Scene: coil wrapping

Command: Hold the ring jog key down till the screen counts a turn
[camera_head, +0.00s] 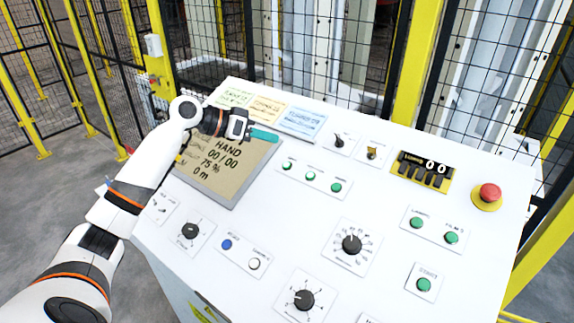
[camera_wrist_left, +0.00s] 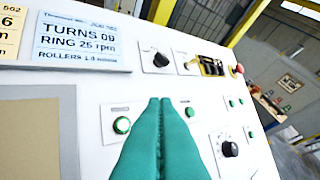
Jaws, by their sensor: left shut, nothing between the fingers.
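The screen (camera_head: 222,165) on the white console reads HAND, 00/00, 75 % and 0 m. My left gripper (camera_head: 274,138) is shut and empty, its teal fingers above the console by the screen's upper right corner. A row of green buttons (camera_head: 311,176) lies right of the screen in the head view. Their labels are too small to read, so I cannot tell which is the ring jog key. My right gripper is out of view.
Note cards (camera_head: 303,122) lie along the console's back edge. A card in the left wrist view (camera_wrist_left: 85,38) reads TURNS 09, RING 25 rpm. A red mushroom button (camera_head: 489,194) sits at right. Yellow-framed mesh fencing (camera_head: 411,75) stands behind.

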